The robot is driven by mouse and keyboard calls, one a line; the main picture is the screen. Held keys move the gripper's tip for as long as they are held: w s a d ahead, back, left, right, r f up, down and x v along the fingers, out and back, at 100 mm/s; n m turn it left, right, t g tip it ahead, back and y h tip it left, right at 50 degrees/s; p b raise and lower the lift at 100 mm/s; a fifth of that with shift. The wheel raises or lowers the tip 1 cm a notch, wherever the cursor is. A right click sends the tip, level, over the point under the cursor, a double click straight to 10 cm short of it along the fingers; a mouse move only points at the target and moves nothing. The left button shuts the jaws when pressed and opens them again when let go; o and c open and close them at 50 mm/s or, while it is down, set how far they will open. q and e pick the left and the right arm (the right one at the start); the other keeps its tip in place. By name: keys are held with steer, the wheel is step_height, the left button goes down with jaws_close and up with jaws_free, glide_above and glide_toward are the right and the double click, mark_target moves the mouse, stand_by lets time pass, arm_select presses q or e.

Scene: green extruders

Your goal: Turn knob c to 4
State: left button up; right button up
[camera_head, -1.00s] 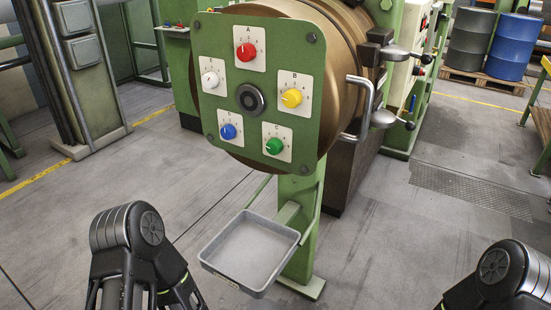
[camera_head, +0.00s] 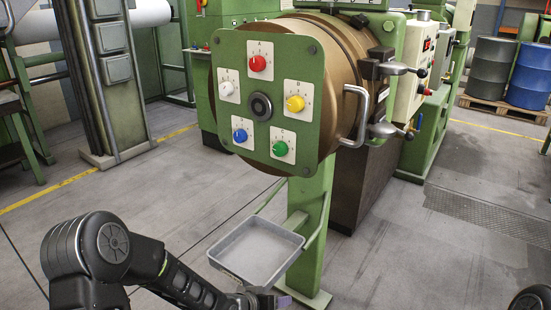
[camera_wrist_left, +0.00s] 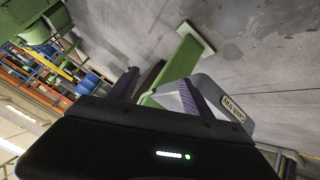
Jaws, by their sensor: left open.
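Knob C is the green knob (camera_head: 281,148) at the lower right of the green square panel (camera_head: 262,134), on a white dial plate. Its pointer setting is too small to read. My left gripper (camera_wrist_left: 157,92) is open and empty in the left wrist view. In the head view my left arm reaches in low from the left, and its hand is at the bottom edge by the tray, well below and apart from knob C. My right gripper is not in view; only a bit of my right arm shows at the lower right.
The red knob (camera_head: 259,63), yellow knob (camera_head: 295,104), blue knob (camera_head: 240,136) and white knob (camera_head: 226,89) surround a black centre hub (camera_head: 260,106). A metal handle (camera_head: 357,116) sticks out right of the panel. A grey tray (camera_head: 216,268) hangs below. The floor at left is clear.

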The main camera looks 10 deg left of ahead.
arm_select(q)
steer(key=w+a+r+m+t, duration=0.1)
steer(key=w+a+r+t, duration=0.35)
steer(key=w+r, duration=0.65)
steer(key=m+t+h+b, duration=0.2)
steer(key=m+t+h, duration=0.1)
steer(key=m, duration=0.1)
glide_toward(277, 152)
steer(key=shift+w+d+p, duration=0.3)
steer(key=shift+w, duration=0.1)
steer(key=p+x, duration=0.1)
steer(key=x, duration=0.6)
steer(key=shift+w+d, duration=0.1)
steer(key=shift+w, duration=0.25)
steer(key=shift+c, duration=0.6)
jaws_close()
